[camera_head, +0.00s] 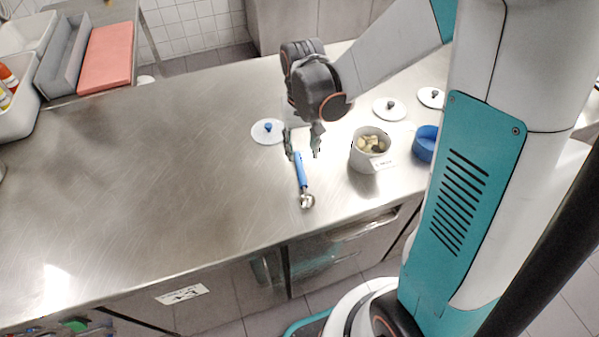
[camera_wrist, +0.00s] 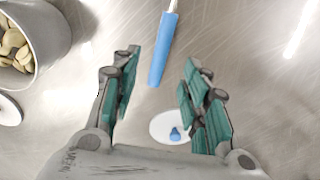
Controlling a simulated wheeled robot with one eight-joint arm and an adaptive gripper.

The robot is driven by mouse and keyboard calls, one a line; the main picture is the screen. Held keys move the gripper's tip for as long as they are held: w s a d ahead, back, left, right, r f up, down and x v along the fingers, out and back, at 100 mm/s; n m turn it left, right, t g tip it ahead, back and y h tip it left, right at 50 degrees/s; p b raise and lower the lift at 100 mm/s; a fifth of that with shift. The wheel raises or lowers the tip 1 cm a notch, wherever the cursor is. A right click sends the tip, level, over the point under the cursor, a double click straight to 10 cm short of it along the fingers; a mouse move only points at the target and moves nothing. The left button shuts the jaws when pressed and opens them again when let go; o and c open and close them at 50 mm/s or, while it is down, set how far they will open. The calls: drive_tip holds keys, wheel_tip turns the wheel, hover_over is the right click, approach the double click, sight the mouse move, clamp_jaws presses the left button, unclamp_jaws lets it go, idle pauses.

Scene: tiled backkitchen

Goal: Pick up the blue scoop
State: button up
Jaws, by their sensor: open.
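The blue scoop (camera_head: 301,174) lies on the steel counter, with its metal bowl end (camera_head: 307,201) toward the front edge. In the wrist view its blue handle (camera_wrist: 163,50) points down between my fingers, and the metal end runs out of the top of the picture. My gripper (camera_head: 303,150) is open, above the rear end of the handle. In the wrist view my gripper (camera_wrist: 157,90) has its two fingers spread apart, one on each side of the line of the handle. Nothing is held.
A grey pot (camera_head: 367,160) with pale pieces stands just right of the scoop. A blue container (camera_head: 425,148) is beyond it. White lids with knobs lie near, one behind the scoop (camera_head: 267,132), one farther right (camera_head: 389,109). The left counter (camera_head: 140,190) is clear.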

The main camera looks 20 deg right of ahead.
sight(300, 167)
wheel_tip(300, 167, down, 3)
drive_tip(key=shift+f+b, duration=0.2)
drive_tip(key=shift+b, duration=0.15)
drive_tip(key=shift+w+f+b, duration=0.15)
drive_tip(key=shift+f+b, duration=0.35)
drive_tip(key=shift+f, duration=0.75)
drive_tip(key=shift+w+f+b, duration=0.15)
drive_tip(key=shift+f+b, duration=0.3)
drive_tip(key=shift+f, duration=0.8)
drive_tip(key=shift+f, duration=0.15)
clamp_jaws()
